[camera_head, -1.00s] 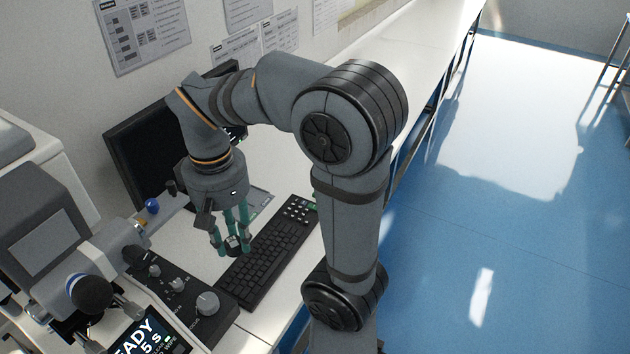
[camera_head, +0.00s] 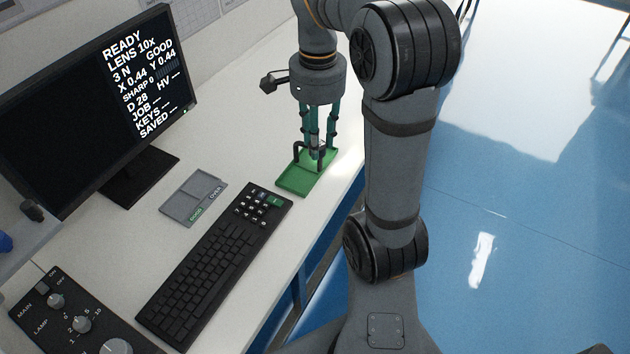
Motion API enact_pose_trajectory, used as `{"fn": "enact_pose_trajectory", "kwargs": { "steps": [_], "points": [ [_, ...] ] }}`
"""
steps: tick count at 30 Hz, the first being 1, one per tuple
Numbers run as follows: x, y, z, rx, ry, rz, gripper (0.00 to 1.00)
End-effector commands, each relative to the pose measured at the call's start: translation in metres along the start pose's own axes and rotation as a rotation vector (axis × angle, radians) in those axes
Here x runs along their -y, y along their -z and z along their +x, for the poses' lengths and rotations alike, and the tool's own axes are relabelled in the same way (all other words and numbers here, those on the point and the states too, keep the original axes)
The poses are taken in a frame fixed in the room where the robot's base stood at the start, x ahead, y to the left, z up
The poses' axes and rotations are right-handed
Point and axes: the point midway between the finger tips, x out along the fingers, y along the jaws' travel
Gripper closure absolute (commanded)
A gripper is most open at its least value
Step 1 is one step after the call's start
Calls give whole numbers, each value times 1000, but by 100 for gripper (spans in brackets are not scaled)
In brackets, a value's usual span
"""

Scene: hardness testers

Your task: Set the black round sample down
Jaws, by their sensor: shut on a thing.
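My gripper (camera_head: 317,152) points straight down over a small green tray (camera_head: 293,184) near the front edge of the bench. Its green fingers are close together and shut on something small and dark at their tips. This is likely the black round sample, but the fingers and a dark part at the tray's far side mostly hide it. The fingertips are low, over the back part of the tray. I cannot tell whether the sample touches the tray.
A grey two-compartment tray (camera_head: 182,203) marked GOOD and OVER lies left of the green tray. A black keyboard (camera_head: 215,265) lies in front of it. A lit monitor (camera_head: 105,105) stands behind, and a knob panel (camera_head: 75,318) is at lower left.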

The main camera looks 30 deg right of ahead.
Motion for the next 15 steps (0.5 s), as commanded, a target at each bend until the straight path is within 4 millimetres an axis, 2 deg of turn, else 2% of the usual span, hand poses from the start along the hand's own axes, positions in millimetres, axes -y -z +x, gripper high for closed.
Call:
{"fn": "enact_pose_trajectory", "kwargs": {
  "steps": [1,6,10,15],
  "points": [
    [5,12,39,0,1,176,100],
    [7,46,85,0,1,715,100],
    [4,63,105,1,2,997,100],
    [4,72,117,3,0,1177,100]
  ]
}}
